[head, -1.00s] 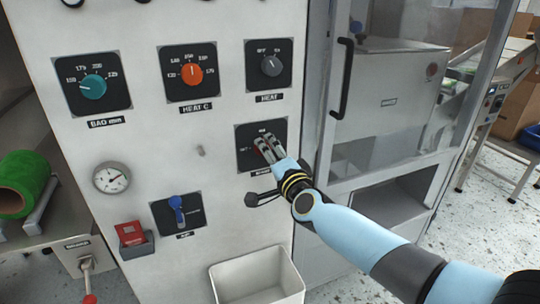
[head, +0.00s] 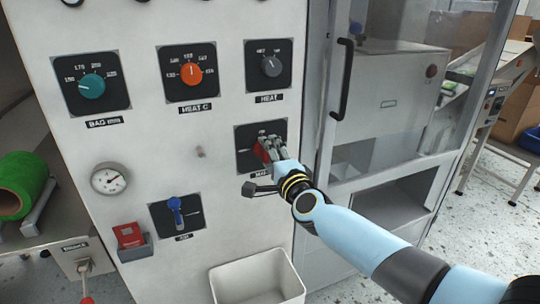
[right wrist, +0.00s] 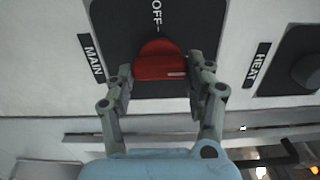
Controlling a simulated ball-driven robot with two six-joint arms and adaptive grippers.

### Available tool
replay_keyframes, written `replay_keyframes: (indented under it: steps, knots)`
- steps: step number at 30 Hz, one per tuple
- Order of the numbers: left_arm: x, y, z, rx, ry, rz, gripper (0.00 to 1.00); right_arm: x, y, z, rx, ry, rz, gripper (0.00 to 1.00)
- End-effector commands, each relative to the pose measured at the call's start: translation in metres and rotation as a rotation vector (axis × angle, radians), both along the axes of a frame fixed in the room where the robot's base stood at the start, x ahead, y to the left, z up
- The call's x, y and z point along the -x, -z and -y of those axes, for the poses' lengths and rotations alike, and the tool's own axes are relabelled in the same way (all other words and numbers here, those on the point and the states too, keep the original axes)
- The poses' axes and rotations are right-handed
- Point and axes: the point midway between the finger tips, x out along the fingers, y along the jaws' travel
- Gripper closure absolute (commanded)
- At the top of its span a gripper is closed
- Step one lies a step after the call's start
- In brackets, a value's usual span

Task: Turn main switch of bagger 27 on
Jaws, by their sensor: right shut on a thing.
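The main switch is a red knob (head: 261,153) on a black plate (head: 243,137) labelled MAIN, on the front of the light grey cabinet. In the right wrist view, the red knob (right wrist: 158,62) lies between my fingers, with the word OFF beyond it. A small pale mark shows on its near face. My right gripper (head: 268,148) is shut on the knob, also seen in the right wrist view (right wrist: 160,77). The fingers hide part of the knob and plate in the head view. My left gripper is not in view.
HEAT knob (head: 271,66) sits above the main switch, with the orange HEAT C knob (head: 191,74) and teal BAG knob (head: 91,87) to its left. A blue lever (head: 175,204), gauge (head: 109,179) and white bin (head: 256,280) are lower. A door handle (head: 342,78) stands right.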

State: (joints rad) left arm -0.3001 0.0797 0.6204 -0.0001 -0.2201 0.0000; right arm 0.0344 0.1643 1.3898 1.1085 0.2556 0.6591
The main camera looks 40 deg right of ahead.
Motion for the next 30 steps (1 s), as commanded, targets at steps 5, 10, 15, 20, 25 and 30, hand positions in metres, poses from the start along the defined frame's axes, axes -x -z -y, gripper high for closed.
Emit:
replay_keyframes:
  steps: [5,10,15,20,25,30]
  knots:
    - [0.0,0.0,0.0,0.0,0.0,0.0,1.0,0.001,0.002,0.0,-0.004,0.0,-0.002,0.43]
    - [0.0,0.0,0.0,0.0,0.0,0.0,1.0,0.0,0.001,0.0,-0.002,0.0,-0.001,0.21]
    - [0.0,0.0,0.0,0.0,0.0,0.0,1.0,0.0,0.001,0.0,-0.001,0.0,-0.001,0.21]
    - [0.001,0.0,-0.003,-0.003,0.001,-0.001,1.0,0.004,0.001,-0.001,-0.001,0.0,-0.001,0.21]
    - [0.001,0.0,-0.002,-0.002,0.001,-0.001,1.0,0.028,0.002,-0.007,-0.002,0.0,-0.003,0.21]
    - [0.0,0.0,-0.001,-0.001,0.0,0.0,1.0,0.067,0.002,-0.016,-0.003,-0.001,-0.004,0.21]
